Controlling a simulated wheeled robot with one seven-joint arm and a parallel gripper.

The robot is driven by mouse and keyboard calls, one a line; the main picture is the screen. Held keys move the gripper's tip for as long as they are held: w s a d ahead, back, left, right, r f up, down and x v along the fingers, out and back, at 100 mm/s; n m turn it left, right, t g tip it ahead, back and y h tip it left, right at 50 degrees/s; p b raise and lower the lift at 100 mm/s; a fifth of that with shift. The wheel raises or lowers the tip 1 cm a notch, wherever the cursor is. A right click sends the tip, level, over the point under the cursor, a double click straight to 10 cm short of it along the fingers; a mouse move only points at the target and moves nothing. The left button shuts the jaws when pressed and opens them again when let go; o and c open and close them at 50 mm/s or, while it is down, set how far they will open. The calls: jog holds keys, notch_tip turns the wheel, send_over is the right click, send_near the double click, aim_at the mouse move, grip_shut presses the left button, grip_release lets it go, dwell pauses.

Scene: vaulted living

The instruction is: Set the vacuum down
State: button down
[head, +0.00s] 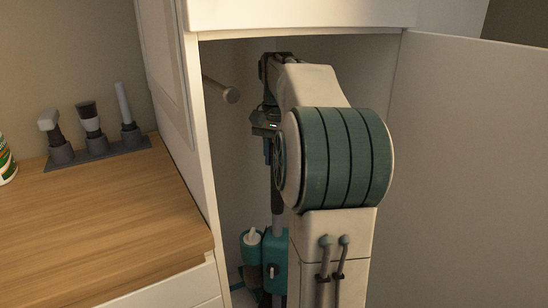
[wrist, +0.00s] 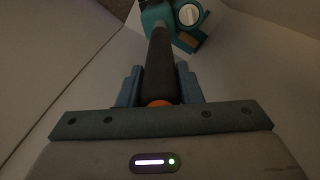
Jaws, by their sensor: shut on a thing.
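The vacuum (head: 273,248) stands upright inside an open cupboard, with its teal body low and a dark grey tube rising from it. Its dark handle (wrist: 160,62) runs between the fingers of my gripper (wrist: 160,90) in the wrist view, and the teal and white body lies beyond it. My gripper (head: 268,152) is shut on the upper part of the vacuum. My own arm hides part of the vacuum in the head view. I cannot tell whether its base touches the cupboard floor.
A peg (head: 222,90) sticks out from the cupboard's left wall. The open cupboard door (head: 465,170) stands at the right. A wooden counter (head: 110,220) at the left holds a rack (head: 98,152) with several attachments and a bottle (head: 5,160).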

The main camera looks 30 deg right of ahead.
jog(key=shift+f+b, duration=0.7)
jog(key=shift+f, duration=0.2)
notch_tip(320, 180, down, 3)
jog(key=b, duration=0.4)
jog(key=shift+f, duration=0.2)
jog(key=shift+w+f+b, duration=0.15)
jog(key=shift+w+b, duration=0.1)
jog(key=shift+b, duration=0.15)
jog(key=shift+a, duration=0.1)
jog(key=c, duration=1)
grip_release()
jog(key=shift+f, duration=0.15)
